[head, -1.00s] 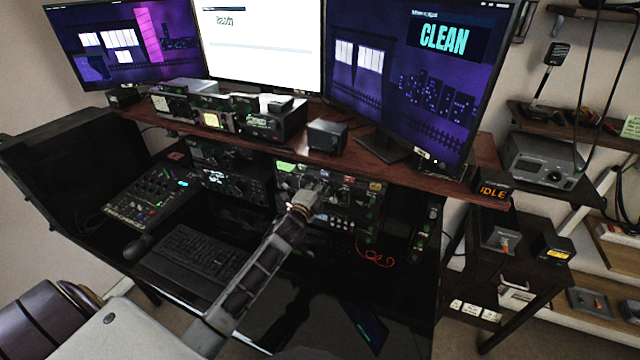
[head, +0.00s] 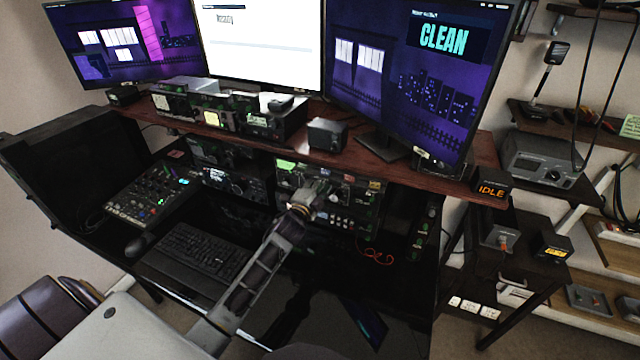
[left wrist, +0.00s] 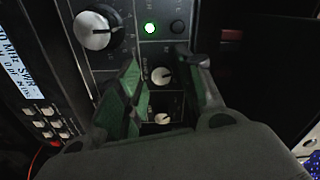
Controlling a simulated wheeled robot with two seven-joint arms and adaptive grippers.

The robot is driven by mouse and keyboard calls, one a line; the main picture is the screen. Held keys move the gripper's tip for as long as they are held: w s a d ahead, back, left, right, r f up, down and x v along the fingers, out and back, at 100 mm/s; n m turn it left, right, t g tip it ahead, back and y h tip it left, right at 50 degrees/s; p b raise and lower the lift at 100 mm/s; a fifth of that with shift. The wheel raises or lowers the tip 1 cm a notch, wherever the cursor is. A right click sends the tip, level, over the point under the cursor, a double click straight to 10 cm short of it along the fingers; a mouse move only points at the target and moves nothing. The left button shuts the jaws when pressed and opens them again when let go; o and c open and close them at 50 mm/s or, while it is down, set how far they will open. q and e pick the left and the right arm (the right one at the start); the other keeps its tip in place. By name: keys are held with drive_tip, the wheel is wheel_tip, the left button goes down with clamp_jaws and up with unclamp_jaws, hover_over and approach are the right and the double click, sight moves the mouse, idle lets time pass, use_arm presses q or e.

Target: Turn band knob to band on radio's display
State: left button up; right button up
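The tuner panel shows in the left wrist view with a large silver-and-black knob (left wrist: 97,28) at upper left. Two small pale knobs show: an upper one (left wrist: 162,76) and a lower one (left wrist: 162,118); their labels are too small to read, so I cannot tell which is the band knob. A lit display (left wrist: 22,70) shows partly at the left edge. My left gripper (left wrist: 163,68) is open, its green-sided fingers on either side of the small knobs, with visible gaps. In the head view the left gripper (head: 318,188) is at the equipment rack (head: 355,205), hiding part of its front. My right gripper is not in view.
In the head view, a keyboard (head: 195,250) and mixer (head: 150,195) are on the desk at left. A wooden shelf (head: 400,175) overhangs the rack. Red cable (head: 375,257) hangs at right.

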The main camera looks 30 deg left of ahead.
use_arm(q)
drive_tip(key=s, duration=1.2)
drive_tip(key=shift+d, duration=0.3)
idle(0.7)
drive_tip(key=shift+r, duration=0.1)
idle(0.5)
wheel_tip(320, 180, up, 9)
drive_tip(key=p, duration=0.9)
drive_tip(key=shift+r+p, duration=0.4)
drive_tip(key=shift+p, duration=0.1)
